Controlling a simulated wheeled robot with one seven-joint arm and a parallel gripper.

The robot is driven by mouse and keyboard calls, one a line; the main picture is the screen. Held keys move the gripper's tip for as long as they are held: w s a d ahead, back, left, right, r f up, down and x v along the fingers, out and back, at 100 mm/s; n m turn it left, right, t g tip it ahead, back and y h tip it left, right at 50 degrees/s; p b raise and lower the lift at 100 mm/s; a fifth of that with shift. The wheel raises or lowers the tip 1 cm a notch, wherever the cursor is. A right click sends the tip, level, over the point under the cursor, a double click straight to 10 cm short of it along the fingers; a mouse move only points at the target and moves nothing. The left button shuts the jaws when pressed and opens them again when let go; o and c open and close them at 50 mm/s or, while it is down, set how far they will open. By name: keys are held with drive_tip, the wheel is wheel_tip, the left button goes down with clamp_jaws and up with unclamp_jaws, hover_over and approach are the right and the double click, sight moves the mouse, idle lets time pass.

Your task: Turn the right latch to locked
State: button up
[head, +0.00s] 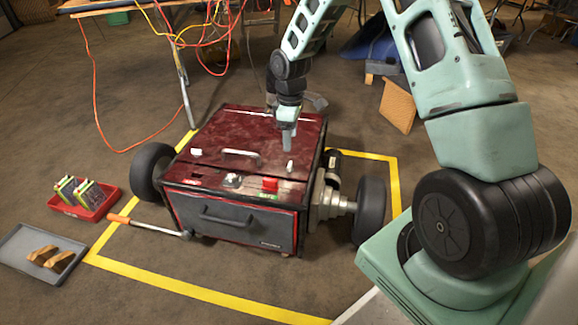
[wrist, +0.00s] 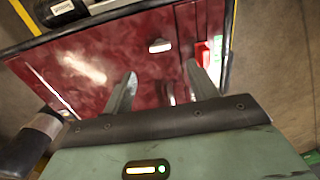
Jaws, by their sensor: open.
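The right latch (head: 289,166) is a small white tab near the front right corner of the dark red box lid (head: 225,130). In the wrist view the latch (wrist: 159,46) lies ahead of my fingers, close to the seam at the lid's front edge, with its long side across that seam. My gripper (head: 287,142) points down over the right part of the lid. In the wrist view my gripper (wrist: 163,88) is open, its two fingers apart, with no latch between them. The left latch (head: 196,152) is a similar white tab on the lid's left.
A red switch (head: 270,184) sits on the front strip. Wheels (head: 370,210) flank the box. A red tray (head: 85,203) and grey tray (head: 40,262) lie at left. Cables hang from the table behind.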

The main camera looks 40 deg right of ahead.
sight(290, 164)
wheel_tip(290, 164, down, 9)
drive_tip(key=b, duration=0.3)
drive_tip(key=shift+s+a+f+b, duration=0.1)
drive_tip(key=shift+f+b, duration=0.1)
drive_tip(key=shift+b, duration=0.2)
drive_tip(key=shift+c, duration=0.4)
drive_tip(key=c, duration=0.9)
